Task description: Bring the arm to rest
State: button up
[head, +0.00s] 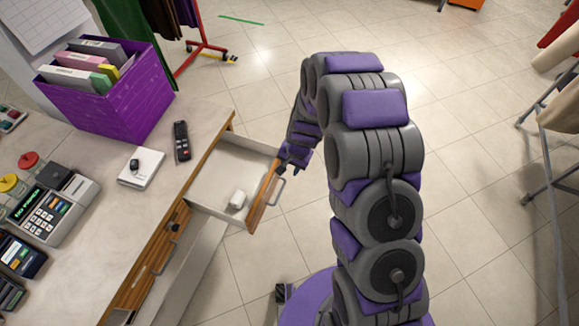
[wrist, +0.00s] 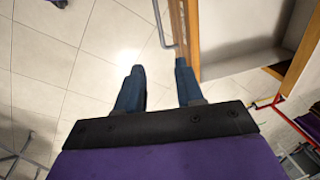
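My arm (head: 375,150) arches up from my purple base and bends down on its far side toward an open drawer (head: 213,170). My gripper (head: 288,168) is beside the drawer's front, close to its metal handle (head: 277,191). In the wrist view the two blue fingers of my gripper (wrist: 160,68) are spread apart with nothing between their tips. The handle (wrist: 161,25) lies just beyond them, along the wooden drawer front (wrist: 181,35). I cannot tell whether a finger touches the drawer front.
A small white object (head: 237,200) lies in the drawer. The counter (head: 110,215) carries a purple file box (head: 125,105), a black remote (head: 181,141) and a card terminal (head: 45,208). A red rack (head: 205,47) stands behind.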

dwell(0.3)
jog(key=s+d+r+n+g, duration=0.1)
jog(key=s+d+r, duration=0.1)
jog(key=s+r, duration=0.55)
jog(key=s+d+r+n, duration=0.2)
jog(key=s+d+r, duration=0.15)
jog(key=r, duration=0.75)
jog(key=s+d+r, duration=0.2)
jog(key=s+r, duration=0.1)
jog(key=s, duration=0.4)
jog(key=s+d+r+n+g+h, duration=0.1)
jog(key=s+d+r, duration=0.2)
jog(key=s, duration=0.5)
jog(key=s+d+r+h, duration=0.1)
jog(key=s+d+r, duration=0.1)
jog(key=s+r, duration=0.3)
jog(key=s, duration=0.3)
jog(key=shift+d+r+n+g, duration=0.2)
jog(key=shift+n+g, duration=0.1)
